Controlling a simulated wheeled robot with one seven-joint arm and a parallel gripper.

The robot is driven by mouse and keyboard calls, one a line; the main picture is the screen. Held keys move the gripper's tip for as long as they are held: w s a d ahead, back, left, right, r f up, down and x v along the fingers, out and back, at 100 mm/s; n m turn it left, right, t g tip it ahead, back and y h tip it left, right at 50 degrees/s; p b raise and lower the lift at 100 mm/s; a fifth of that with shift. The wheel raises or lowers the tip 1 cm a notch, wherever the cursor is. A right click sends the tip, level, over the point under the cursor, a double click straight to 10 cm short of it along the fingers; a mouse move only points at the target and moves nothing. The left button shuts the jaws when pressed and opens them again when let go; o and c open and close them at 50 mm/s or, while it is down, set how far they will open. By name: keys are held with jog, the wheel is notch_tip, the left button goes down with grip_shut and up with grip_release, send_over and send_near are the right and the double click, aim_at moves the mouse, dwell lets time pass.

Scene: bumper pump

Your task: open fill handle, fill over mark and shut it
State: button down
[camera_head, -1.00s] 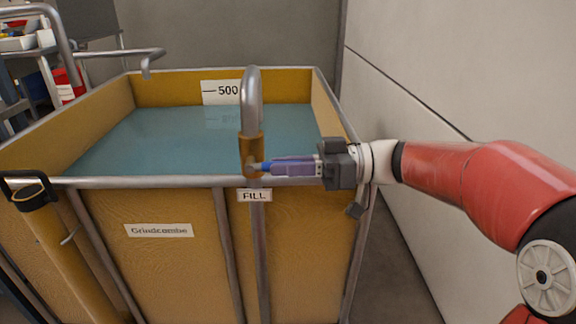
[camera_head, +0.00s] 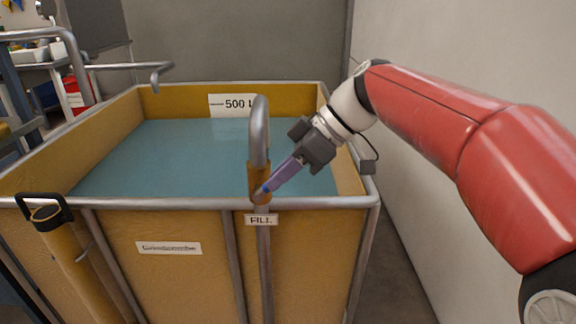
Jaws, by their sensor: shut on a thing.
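The fill pipe (camera_head: 260,130) is a grey pipe hooked over the front rim, with a brass valve body (camera_head: 259,172) above the "FILL" label (camera_head: 261,219). The small blue fill handle (camera_head: 266,188) is on the valve, mostly hidden by my fingers. My gripper (camera_head: 272,184) is shut on it, reaching down from the upper right at a slant. The yellow tank (camera_head: 180,285) holds blue-grey water (camera_head: 150,155). The white "500" mark plate (camera_head: 232,104) is on the back wall, partly behind the pipe. The water surface lies around the plate's lower edge, below the mark line.
A black-handled yellow tube (camera_head: 62,232) stands at the tank's front left. A bent metal rail (camera_head: 120,67) and a shelf with a red container (camera_head: 72,92) are at the back left. A pale wall (camera_head: 470,80) closes the right side, with a narrow floor gap beside the tank.

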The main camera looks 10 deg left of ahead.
jog(key=h+p, duration=0.1)
jog(key=a+r+h+p, duration=0.1)
jog(key=p, duration=0.1)
jog(key=shift+s+a+r+t+h+p, duration=0.2)
jog(key=shift+r+t+h+p, duration=0.1)
jog(key=shift+h, duration=0.1)
jog(key=shift+a+f+h+p, duration=0.1)
jog(key=shift+a+h+p, duration=0.15)
jog(key=shift+h+p, duration=0.5)
jog(key=shift+f, duration=0.1)
jog(key=c, duration=1.4)
grip_release()
jog(key=shift+p+v, duration=0.6)
jog(key=shift+v, duration=3.3)
jog(key=shift+s, duration=0.15)
